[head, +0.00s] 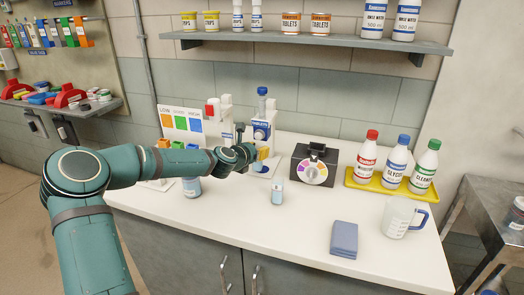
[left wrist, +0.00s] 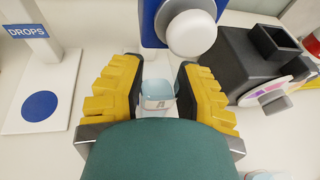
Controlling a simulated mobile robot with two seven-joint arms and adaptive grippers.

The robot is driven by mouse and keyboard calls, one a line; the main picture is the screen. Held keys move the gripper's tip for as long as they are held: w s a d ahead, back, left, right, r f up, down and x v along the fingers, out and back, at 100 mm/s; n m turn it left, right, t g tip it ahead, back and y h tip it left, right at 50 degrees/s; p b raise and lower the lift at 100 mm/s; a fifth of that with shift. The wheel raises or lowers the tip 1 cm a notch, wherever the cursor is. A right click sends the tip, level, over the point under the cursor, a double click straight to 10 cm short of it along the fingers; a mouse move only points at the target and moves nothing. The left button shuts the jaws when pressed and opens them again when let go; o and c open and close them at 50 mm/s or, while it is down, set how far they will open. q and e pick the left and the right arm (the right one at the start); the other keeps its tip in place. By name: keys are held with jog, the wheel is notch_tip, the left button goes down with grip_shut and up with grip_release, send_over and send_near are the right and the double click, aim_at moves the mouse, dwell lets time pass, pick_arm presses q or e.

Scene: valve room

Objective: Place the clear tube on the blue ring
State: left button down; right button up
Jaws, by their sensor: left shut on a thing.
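My left gripper (left wrist: 158,92) is shut on a small clear, pale blue tube (left wrist: 158,97) with a label that seems to bear an "A". In the head view the same gripper (head: 262,157) is in front of the tablets dispenser, and the tube in it cannot be made out. A round blue mark (left wrist: 39,106), seemingly the blue ring, lies on the white base of the drops stand, to the left of the gripper and apart from the tube. Whether it is a ring or a full disc is unclear. My right gripper is out of view.
The tablets dispenser (head: 262,129) stands just beyond the gripper. A black box with a coloured dial (head: 314,168) is to its right. A small clear container (head: 277,191) stands in front. Bottles on a yellow tray (head: 384,184), a jug (head: 397,218) and a blue cloth (head: 344,239) are farther right.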

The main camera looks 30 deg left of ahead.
pick_arm(q)
jog(key=shift+w+d, duration=0.1)
jog(key=shift+w, duration=0.3)
jog(key=x, duration=0.2)
jog(key=shift+w+f, duration=0.2)
jog(key=shift+w, duration=0.1)
jog(key=shift+f+b, duration=0.25)
jog(key=shift+b, duration=0.05)
jog(key=c, duration=0.7)
grip_release()
jog(key=shift+f, duration=0.15)
jog(key=shift+s, duration=0.1)
jog(key=p+v, duration=0.1)
jog(key=v, duration=1.1)
jog(key=shift+p, duration=0.3)
